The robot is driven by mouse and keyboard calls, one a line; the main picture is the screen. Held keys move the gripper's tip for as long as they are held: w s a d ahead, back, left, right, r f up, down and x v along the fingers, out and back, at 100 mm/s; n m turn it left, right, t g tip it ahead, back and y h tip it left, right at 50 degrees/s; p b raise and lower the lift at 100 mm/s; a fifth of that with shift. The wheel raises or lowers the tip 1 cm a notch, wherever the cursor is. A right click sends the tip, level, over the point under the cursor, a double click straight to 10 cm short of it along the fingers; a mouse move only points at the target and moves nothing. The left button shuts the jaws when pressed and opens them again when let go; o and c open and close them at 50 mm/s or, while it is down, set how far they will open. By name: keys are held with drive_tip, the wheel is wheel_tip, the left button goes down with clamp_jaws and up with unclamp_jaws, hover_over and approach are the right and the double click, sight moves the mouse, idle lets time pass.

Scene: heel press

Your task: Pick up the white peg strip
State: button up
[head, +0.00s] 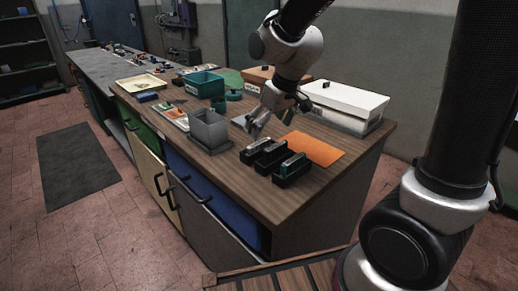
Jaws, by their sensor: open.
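My gripper (256,131) is open and hangs low over the bench, between a grey open box and an orange sheet. It is just behind a row of three black holders (270,166). Each holder has a narrow strip along its top. The strip on the front right holder (293,160) looks pale with green; the other two look grey. I cannot tell which strip, if any, is the white peg strip at this size. The gripper appears apart from the holders, with nothing visible between its fingers.
The grey box (209,131) stands left of the gripper. The orange sheet (314,149) lies to the right. A white lidded box (345,103) stands at the back right, and a teal bin (203,84) further back. The bench's front right corner (284,215) is bare.

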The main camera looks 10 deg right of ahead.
sight(259, 143)
drive_tip(key=x, duration=0.3)
drive_tip(key=w+x, duration=0.1)
drive_tip(key=x, duration=0.3)
drive_tip(key=shift+w+a+f, duration=0.1)
drive_tip(key=shift+w, duration=0.1)
drive_tip(key=c, duration=0.8)
